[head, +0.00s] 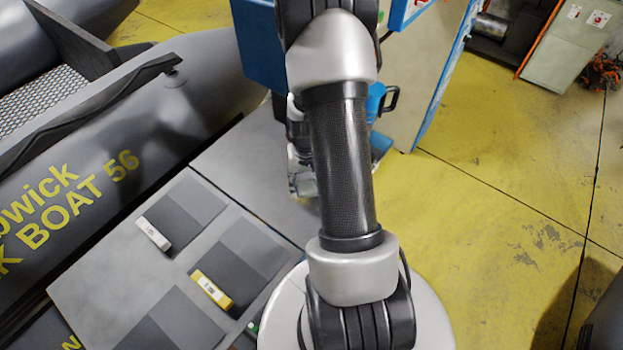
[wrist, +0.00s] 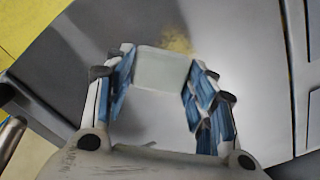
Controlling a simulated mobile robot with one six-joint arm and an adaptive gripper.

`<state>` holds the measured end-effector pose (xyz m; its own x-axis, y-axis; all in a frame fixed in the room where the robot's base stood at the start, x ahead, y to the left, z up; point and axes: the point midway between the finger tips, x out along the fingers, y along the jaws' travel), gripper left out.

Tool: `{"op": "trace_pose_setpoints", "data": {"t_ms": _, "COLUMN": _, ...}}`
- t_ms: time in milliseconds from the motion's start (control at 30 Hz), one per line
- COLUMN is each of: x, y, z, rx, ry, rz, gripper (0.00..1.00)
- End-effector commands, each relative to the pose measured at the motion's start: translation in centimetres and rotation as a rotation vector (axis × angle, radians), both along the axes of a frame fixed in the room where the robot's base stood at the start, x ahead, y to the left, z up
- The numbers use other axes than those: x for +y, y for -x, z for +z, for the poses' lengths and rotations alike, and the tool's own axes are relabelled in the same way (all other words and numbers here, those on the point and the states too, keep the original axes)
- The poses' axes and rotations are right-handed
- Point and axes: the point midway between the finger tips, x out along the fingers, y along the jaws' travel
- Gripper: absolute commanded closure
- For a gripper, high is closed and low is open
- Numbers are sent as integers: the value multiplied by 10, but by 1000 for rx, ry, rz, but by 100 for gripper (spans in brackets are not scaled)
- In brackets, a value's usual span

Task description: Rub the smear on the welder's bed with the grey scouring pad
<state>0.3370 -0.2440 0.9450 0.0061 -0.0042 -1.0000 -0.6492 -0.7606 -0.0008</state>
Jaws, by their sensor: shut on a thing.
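The scouring pad (wrist: 162,70) is a pale grey block between my gripper's blue-lined fingers in the wrist view. My gripper (wrist: 160,82) is shut on it. The smear (wrist: 178,40) is a faint yellowish patch on the grey bed (wrist: 245,60), just beyond the pad's far edge; the pad may hide part of it. I cannot tell whether the pad touches the bed. In the head view my gripper (head: 303,180) is low over the bed (head: 250,168), beside the blue machine, partly hidden by my arm. The smear does not show there.
An inflatable boat (head: 140,130) lies along the left. The blue machine (head: 262,45) stands behind the bed. Yellow floor (head: 500,210) is open at right.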

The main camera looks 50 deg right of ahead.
Motion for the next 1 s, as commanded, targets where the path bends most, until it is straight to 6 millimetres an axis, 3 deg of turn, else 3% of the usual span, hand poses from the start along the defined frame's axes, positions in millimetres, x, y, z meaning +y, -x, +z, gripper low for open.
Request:
{"op": "trace_pose_setpoints", "data": {"t_ms": 567, "x": 42, "y": 8, "z": -2, "rx": 13, "ry": -10, "rz": 1, "gripper": 68}}
{"op": "trace_pose_setpoints", "data": {"t_ms": 1000, "x": 40, "y": -7, "z": 1, "rx": 8, "ry": -7, "rz": -2, "gripper": 68}}
